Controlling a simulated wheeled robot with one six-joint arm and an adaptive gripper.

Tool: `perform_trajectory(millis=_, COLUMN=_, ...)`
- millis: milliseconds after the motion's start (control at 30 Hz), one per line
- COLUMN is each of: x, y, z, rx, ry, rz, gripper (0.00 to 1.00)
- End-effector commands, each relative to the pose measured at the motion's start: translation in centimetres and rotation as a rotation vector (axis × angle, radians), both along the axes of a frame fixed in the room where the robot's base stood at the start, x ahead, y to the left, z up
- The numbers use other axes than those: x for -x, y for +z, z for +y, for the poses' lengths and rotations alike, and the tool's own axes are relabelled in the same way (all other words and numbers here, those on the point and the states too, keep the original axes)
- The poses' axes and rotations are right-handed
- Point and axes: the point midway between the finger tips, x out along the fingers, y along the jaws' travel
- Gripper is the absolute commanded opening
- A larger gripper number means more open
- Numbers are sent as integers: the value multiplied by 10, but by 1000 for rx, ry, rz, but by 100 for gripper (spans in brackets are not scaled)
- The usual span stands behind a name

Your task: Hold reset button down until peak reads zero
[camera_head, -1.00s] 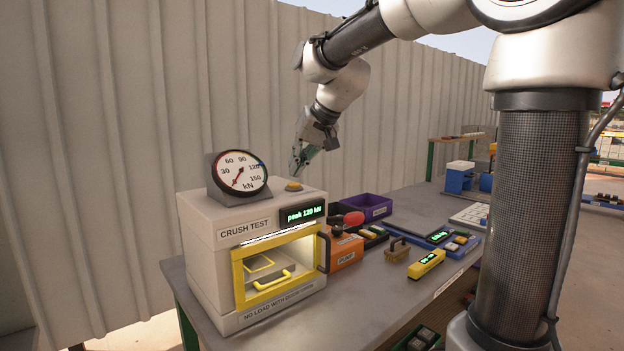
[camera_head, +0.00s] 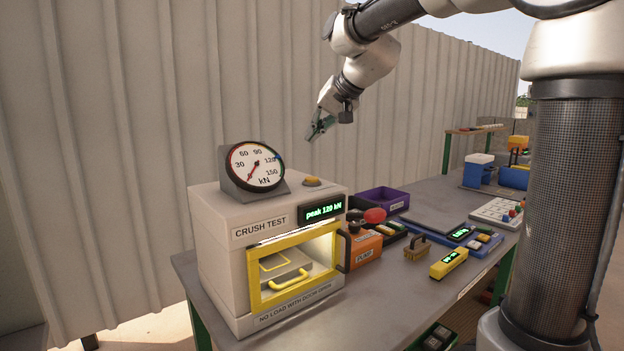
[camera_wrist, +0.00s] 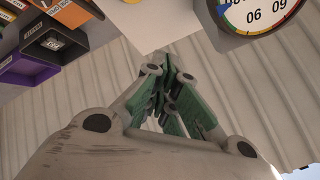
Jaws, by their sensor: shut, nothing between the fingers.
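The white crush-test machine (camera_head: 215,262) stands at the left end of the bench. Its green display (camera_head: 323,211) reads "peak 120 kN". A dial gauge (camera_head: 256,166) sits on its top; the red needle points to the lower left, near the low end. A yellow-orange round button (camera_head: 312,181) is on the top, right of the gauge. My gripper (camera_head: 309,140) is shut and empty, pointing down above the button with a clear gap. In the wrist view my gripper (camera_wrist: 172,78) shows closed fingers, with the gauge (camera_wrist: 255,12) at the upper right; the button is barely in view there.
The machine's yellow-framed door (camera_head: 297,292) looks shut. Right of it are an orange pump box (camera_head: 364,252) with a red knob (camera_head: 375,215), a purple bin (camera_head: 384,199) and a yellow meter (camera_head: 449,264). A corrugated wall (camera_head: 120,120) stands behind. Space above the machine is free.

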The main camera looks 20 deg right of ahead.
Motion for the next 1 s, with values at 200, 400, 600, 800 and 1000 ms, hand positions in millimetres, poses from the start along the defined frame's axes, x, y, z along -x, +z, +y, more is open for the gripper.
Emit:
perform_trajectory(millis=200, x=0, y=-32, z=0, rx=1, ry=1, rz=3, gripper=0)
perform_trajectory(millis=400, x=0, y=-58, z=0, rx=1, ry=-1, rz=3, gripper=0)
perform_trajectory(millis=600, x=0, y=-72, z=0, rx=1, ry=0, rz=1, gripper=0)
perform_trajectory(millis=800, x=0, y=-76, z=0, rx=1, ry=0, rz=1, gripper=0)
perform_trajectory(millis=1000, x=0, y=-76, z=0, rx=1, ry=0, rz=1, gripper=0)
